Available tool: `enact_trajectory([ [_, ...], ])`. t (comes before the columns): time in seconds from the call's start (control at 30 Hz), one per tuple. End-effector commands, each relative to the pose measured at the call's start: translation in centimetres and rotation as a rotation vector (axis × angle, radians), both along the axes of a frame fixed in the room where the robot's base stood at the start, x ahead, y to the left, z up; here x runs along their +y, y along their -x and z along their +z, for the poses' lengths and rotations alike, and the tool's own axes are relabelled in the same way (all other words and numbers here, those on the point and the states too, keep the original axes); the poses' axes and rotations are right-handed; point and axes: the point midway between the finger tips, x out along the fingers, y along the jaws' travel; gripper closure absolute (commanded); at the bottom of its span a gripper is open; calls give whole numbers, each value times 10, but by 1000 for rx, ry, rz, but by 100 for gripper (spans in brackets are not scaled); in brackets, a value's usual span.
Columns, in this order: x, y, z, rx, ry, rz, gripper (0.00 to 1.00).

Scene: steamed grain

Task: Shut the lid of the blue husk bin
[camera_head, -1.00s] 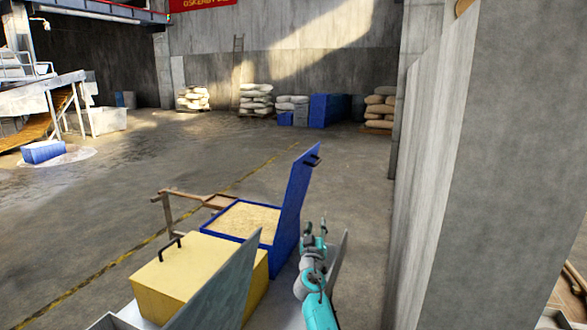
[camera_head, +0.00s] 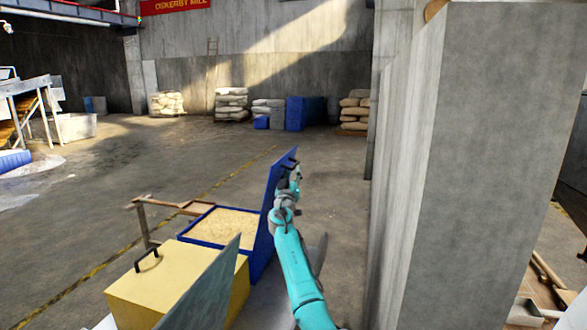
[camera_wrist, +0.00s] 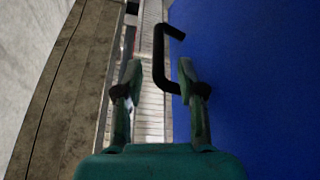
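The blue husk bin (camera_head: 259,264) stands behind the yellow bin and holds pale grain-like husk (camera_head: 222,226). Its blue lid (camera_head: 270,205) stands open, nearly upright, on the bin's right side. My gripper (camera_head: 294,172) is at the lid's upper right edge, partly merging with it in the head view. In the wrist view the lid's broad blue face (camera_wrist: 255,90) fills the right side, with a black bar handle (camera_wrist: 158,55) at its edge. My gripper's fingers (camera_wrist: 158,88) are spread apart. The handle's lower end appears between the fingertips, closer to the right one; contact cannot be told.
A yellow bin (camera_head: 180,290) with a black handle and a grey upright panel (camera_head: 205,290) stand in front. A wooden stand (camera_head: 165,205) is left of the blue bin. A concrete wall (camera_head: 400,200) rises close on the right. Open floor lies behind the bins.

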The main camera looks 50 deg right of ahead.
Motion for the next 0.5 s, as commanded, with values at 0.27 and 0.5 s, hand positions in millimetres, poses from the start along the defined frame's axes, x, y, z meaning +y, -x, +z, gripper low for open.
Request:
enact_trajectory([
  [0.27,-25,-14,11,2,0,-1,61],
  [0.5,-32,-18,14,1,-1,1,61],
])
